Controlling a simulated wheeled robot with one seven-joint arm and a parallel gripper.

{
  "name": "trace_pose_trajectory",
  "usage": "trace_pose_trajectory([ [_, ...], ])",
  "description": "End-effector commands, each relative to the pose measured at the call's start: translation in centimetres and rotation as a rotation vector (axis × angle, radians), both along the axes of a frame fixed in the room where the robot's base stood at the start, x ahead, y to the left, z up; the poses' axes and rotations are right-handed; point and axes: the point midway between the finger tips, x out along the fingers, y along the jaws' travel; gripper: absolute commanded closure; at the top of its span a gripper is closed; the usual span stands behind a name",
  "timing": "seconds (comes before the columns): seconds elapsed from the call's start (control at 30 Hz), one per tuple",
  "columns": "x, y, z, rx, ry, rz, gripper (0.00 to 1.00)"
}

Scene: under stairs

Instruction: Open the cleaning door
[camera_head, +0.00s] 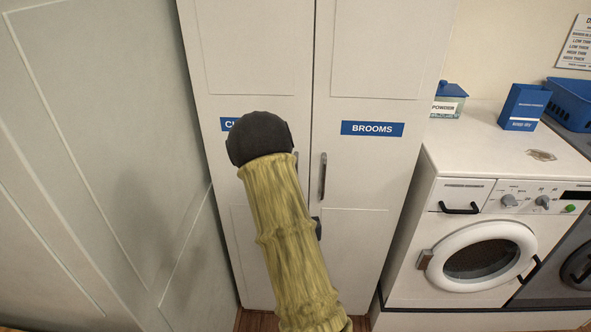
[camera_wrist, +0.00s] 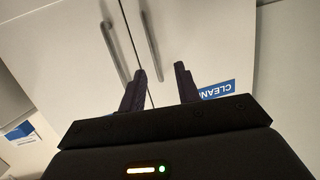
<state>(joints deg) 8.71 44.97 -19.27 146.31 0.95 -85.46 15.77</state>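The cleaning door (camera_head: 250,50) is the left door of a tall white two-door cabinet and looks closed. Its blue label (camera_head: 229,124) is mostly hidden by my arm in the head view. The label also shows upside down in the wrist view (camera_wrist: 217,89). A grey vertical bar handle (camera_wrist: 150,42) on this door lies beyond my fingertips in the wrist view. In the head view my arm hides most of that handle. My gripper (camera_wrist: 160,73) is open and empty, its two dark fingers apart and pointing toward the cabinet. My arm hides the fingers in the head view.
The brooms door (camera_head: 375,50) with its own handle (camera_head: 323,176) is right of the cleaning door. A white washing machine (camera_head: 470,240) stands to the right, with a powder jar (camera_head: 449,103) and blue box (camera_head: 523,108) on top. A pale panelled wall (camera_head: 90,150) is close on the left.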

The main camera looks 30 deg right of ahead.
Motion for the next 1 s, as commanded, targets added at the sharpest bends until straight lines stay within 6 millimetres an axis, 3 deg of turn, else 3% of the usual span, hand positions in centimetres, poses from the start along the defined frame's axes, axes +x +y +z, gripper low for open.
trace_pose_trajectory([
  [0.1, -0.8, -1.4, 0.6, -0.063, -0.089, 0.001, 0.67],
  [0.3, -1.5, -2.0, 1.6, -0.127, -0.187, 0.020, 0.67],
  [0.73, -1.5, -2.0, 1.6, -0.132, -0.200, 0.024, 0.67],
  [1.0, -0.4, -2.5, 1.3, -0.133, -0.203, 0.025, 0.67],
])
